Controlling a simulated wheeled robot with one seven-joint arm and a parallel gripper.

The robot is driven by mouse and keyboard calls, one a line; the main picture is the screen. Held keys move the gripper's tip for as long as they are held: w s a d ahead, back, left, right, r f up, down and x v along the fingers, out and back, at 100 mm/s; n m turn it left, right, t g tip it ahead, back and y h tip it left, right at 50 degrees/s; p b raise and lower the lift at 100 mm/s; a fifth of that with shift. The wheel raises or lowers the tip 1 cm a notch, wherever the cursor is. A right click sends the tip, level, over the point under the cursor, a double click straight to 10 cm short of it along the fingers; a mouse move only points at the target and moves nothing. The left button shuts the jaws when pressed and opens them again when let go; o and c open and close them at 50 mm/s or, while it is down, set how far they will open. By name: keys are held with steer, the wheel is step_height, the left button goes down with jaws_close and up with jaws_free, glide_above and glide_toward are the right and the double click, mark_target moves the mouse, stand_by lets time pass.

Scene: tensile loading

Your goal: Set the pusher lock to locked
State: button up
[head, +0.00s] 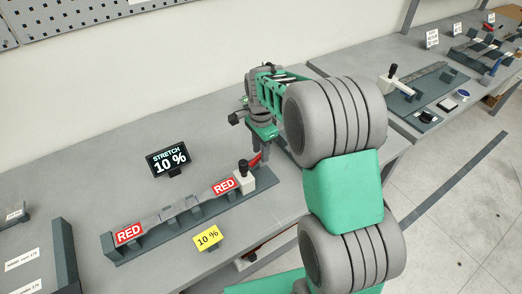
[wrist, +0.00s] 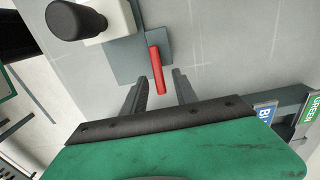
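The red lever (head: 254,160), which I take to be the pusher lock, is at the right end of the grey test fixture (head: 170,232). In the wrist view the red lever (wrist: 157,70) rises from a small grey plate (wrist: 129,60) and points toward my gripper. My gripper (wrist: 160,84) is open, with one finger on each side of the lever's free end and gaps visible on both sides. In the head view my gripper (head: 261,150) is just above the lever and partly hides it. A white block (head: 245,182) with a black knob (head: 243,166) stands beside the lever.
Dark holders (head: 65,250) stand at left.

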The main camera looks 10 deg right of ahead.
steer(key=shift+f, duration=0.75)
steer(key=shift+d, duration=0.1)
steer(key=shift+c, duration=0.4)
jaws_close()
stand_by(0.4)
